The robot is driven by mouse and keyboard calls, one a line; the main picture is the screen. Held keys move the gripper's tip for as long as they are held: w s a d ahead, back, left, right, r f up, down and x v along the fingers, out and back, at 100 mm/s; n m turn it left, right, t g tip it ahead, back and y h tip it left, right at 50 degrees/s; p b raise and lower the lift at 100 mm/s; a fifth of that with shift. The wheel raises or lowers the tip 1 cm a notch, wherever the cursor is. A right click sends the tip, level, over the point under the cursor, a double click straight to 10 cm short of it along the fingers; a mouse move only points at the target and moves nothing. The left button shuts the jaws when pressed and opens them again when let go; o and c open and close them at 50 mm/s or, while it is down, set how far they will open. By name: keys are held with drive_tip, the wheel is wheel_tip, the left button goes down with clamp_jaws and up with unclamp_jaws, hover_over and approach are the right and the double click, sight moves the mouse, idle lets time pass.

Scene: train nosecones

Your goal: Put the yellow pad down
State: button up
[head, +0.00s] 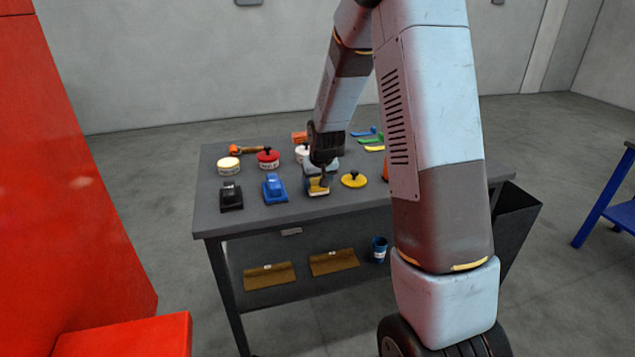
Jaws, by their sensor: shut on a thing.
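My gripper (322,178) is over the front middle of the grey workbench (262,224) in the head view. It is shut on the yellow pad (316,189), which shows just below and in front of the fingers. The gripper hides the pad's upper part. The pad is at or very close to the bench top, near its front edge; I cannot tell whether it touches.
A blue block (275,188) and a black block (231,196) stand left of the pad. A yellow disc with a black knob (354,181) lies close on its right. Behind are a red tin (268,159) and a cream tin (229,166).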

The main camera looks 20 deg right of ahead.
drive_tip(key=shift+f, duration=0.2)
drive_tip(key=o, duration=0.9)
drive_tip(key=shift+o, duration=1)
drive_tip(key=shift+s+d, duration=0.1)
drive_tip(key=shift+d, duration=0.05)
